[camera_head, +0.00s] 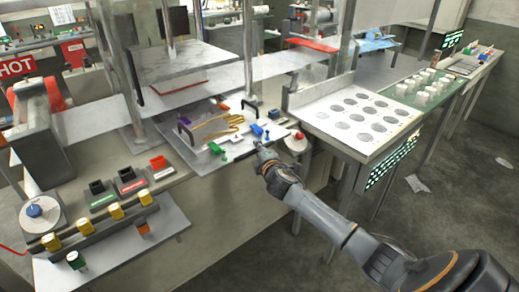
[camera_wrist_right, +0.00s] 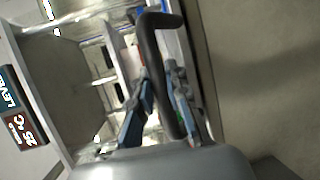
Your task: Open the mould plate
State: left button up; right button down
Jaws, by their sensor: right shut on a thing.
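The mould plate (camera_head: 205,158) is a flat pale metal plate on the bench, with a yellow-orange glove outline (camera_head: 218,126) on it. My right gripper (camera_head: 259,148) is at the plate's front right edge. In the right wrist view a dark bent handle (camera_wrist_right: 148,45) runs between the blue-padded fingers of this gripper (camera_wrist_right: 161,80), which is shut on it. My left gripper is in neither view.
A press block (camera_head: 185,65) hangs behind the plate between metal posts. A red button (camera_head: 297,142) is close to the right of my gripper. A white tray with dark round holes (camera_head: 360,112) stands further right. A control box with yellow knobs (camera_head: 85,225) is at the front left.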

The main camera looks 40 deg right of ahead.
jog(key=c, duration=1.3)
grip_release()
jog(key=v, duration=1.2)
jog(key=s+a+f+m+g+y, duration=0.1)
jog(key=s+f+m+g, duration=0.3)
jog(key=f, duration=0.9)
jog(key=s+f+g, duration=0.1)
jog(key=s+f, duration=0.5)
jog(key=f, duration=0.6)
jog(key=s+a+f+m+g+y, duration=0.1)
jog(key=s+f+m+g, duration=0.2)
jog(key=f, duration=1)
jog(key=s+a+f+m+g+y, duration=0.1)
jog(key=s+a+f, duration=0.3)
jog(key=s, duration=0.7)
jog(key=s+a+f+m+g+y, duration=0.1)
jog(key=s+a+f+m+g, duration=0.2)
jog(key=s+a+f, duration=0.2)
jog(key=s+a+f+m+g+y, duration=0.1)
jog(key=s+a+f, duration=0.4)
jog(key=s+f, duration=0.5)
jog(key=s+g, duration=0.1)
jog(key=s, duration=0.8)
jog(key=shift+m, duration=0.4)
